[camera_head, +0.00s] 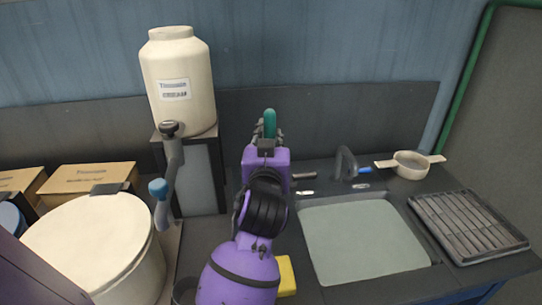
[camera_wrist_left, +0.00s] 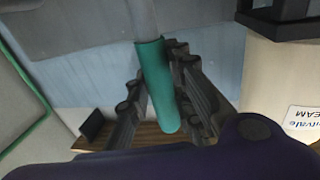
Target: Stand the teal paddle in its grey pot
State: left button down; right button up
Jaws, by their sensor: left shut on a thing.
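The teal paddle shows in the head view as a teal handle end (camera_head: 270,122) sticking up above my left gripper (camera_head: 267,140). In the left wrist view, the teal handle (camera_wrist_left: 157,85) lies between the fingers, and a grey shaft (camera_wrist_left: 145,18) runs on from it out of the top of the picture. My left gripper is shut on the handle. The paddle's lower end is hidden behind my arm in the head view. A dark grey round vessel (camera_head: 184,291), perhaps the grey pot, shows at the bottom edge, partly cut off and beside my arm. My right gripper is not in view.
A sink basin (camera_head: 360,240) is right of my arm, with a slatted rack (camera_head: 470,225) beyond it. A strainer (camera_head: 411,164) stands at the back right. A yellow block (camera_head: 287,275) is beside my arm. A cream tank (camera_head: 180,85) and a lidded drum (camera_head: 95,250) stand left.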

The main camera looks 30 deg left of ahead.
pick_arm(q)
jog(key=shift+f, duration=0.4)
notch_tip(320, 180, down, 4)
jog(key=shift+r+b, duration=0.15)
jog(key=shift+b, duration=0.25)
jog(key=shift+r, duration=0.1)
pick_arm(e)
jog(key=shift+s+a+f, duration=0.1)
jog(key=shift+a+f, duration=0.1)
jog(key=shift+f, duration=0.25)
pick_arm(q)
jog(key=c, duration=2)
grip_release()
jog(key=shift+f, duration=0.3)
jog(key=o, duration=0.4)
jog(key=shift+o, duration=0.2)
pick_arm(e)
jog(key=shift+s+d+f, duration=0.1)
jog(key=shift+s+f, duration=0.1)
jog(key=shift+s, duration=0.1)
